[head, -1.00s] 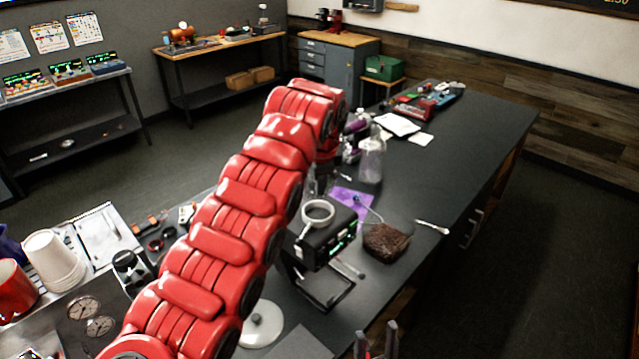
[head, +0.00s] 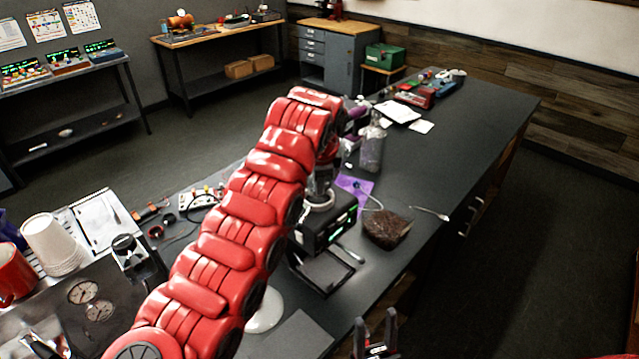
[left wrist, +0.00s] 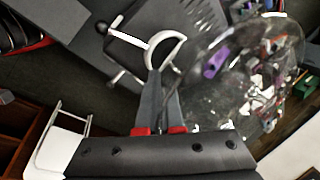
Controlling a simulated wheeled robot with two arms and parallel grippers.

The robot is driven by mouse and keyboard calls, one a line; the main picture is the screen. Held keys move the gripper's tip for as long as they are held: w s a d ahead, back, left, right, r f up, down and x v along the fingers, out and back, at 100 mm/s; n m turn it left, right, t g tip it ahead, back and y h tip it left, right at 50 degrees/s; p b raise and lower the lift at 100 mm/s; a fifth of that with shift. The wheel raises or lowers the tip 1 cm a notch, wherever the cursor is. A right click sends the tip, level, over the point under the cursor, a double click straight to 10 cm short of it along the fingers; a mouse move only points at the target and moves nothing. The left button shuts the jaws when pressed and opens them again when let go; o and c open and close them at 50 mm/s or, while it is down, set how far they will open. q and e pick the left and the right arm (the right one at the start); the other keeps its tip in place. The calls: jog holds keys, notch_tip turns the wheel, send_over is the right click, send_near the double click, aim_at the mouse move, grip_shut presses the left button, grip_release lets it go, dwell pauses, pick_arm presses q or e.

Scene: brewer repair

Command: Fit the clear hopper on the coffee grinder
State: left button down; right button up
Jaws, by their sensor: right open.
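The coffee grinder (head: 330,232) is a black box with green lights, standing on the dark bench with a white ring (head: 318,203) on top. My left gripper (head: 323,176) is just above and behind that ring, largely hidden by my red arm. In the left wrist view its two fingers (left wrist: 161,82) are close together, at the edge of a large see-through round body, the clear hopper (left wrist: 255,75). A white ring (left wrist: 168,45) shows just beyond the fingertips. I cannot tell whether hopper and ring touch. My right gripper (head: 376,338) is open and empty at the bottom.
Stacked cups (head: 52,245) and a red mug (head: 14,272) stand at the left.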

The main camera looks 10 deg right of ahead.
pick_arm(q)
jog(key=shift+b, duration=0.6)
dwell(0.8)
jog(key=shift+f+b, duration=1.15)
jog(key=shift+f, duration=0.15)
dwell(1.0)
jog(key=c, duration=1)
grip_release()
